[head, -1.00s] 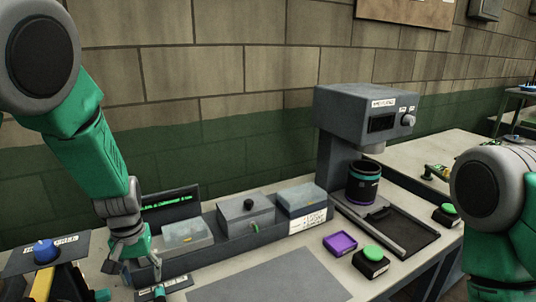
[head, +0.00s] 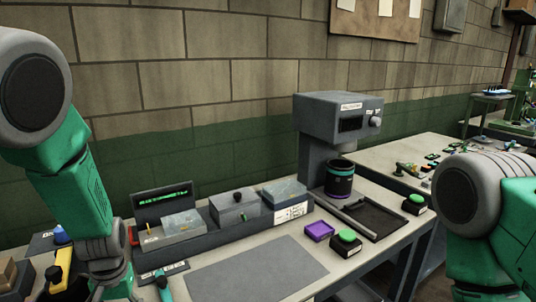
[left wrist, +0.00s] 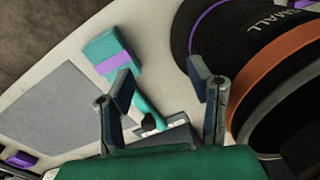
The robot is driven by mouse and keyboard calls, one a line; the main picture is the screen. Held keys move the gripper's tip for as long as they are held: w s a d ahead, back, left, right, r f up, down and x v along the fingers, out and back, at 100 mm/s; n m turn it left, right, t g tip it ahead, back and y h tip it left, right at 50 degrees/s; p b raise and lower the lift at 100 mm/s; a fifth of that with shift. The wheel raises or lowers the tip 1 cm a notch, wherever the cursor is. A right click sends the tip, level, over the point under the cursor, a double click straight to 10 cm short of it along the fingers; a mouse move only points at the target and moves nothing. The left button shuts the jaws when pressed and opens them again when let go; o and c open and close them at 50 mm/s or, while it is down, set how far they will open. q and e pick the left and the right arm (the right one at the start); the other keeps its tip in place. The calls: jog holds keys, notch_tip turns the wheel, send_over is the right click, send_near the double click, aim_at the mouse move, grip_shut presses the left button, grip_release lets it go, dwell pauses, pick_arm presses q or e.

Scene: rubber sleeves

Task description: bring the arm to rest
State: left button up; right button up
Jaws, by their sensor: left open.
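My left arm comes down the left side of the head view, with my left gripper (head: 118,290) low at the bottom edge, partly cut off. In the left wrist view the two fingers of my left gripper (left wrist: 160,72) stand wide apart with nothing between their tips. A large dark cylinder marked "SMALL" (left wrist: 225,25), with purple and orange bands, fills the right side close to the right finger. My right arm shows only its upper part; its gripper is out of view.
A grey mat (head: 255,270) lies bare on the bench. Behind it stand a dark bin rack (head: 190,240) and a grey machine (head: 340,118) holding a dark sleeve (head: 339,182).

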pick_arm(q)
jog(key=shift+m+y, duration=0.3)
jog(key=shift+y, duration=0.1)
jog(key=s+f, duration=0.4)
jog(key=s, duration=0.1)
jog(key=shift+s+d+f, duration=0.15)
jog(key=shift+s+f, duration=0.15)
jog(key=shift+f, duration=0.1)
jog(key=s+d+f+m, duration=0.1)
jog(key=s+f, duration=0.2)
jog(key=s, duration=0.5)
jog(key=s+d+f+m+h, duration=0.1)
jog(key=s+d+f, duration=0.1)
jog(key=s, duration=0.6)
jog(key=s+d+f+m, duration=0.1)
jog(key=s+f, duration=0.2)
jog(key=s, duration=0.4)
notch_tip(320, 180, down, 12)
jog(key=w+b, duration=0.1)
jog(key=b, duration=1.1)
jog(key=shift+a+f+t+b, duration=0.2)
jog(key=shift+f+t+b, duration=0.1)
jog(key=shift+t, duration=0.1)
pick_arm(e)
notch_tip(320, 180, down, 13)
jog(key=shift+r, duration=0.2)
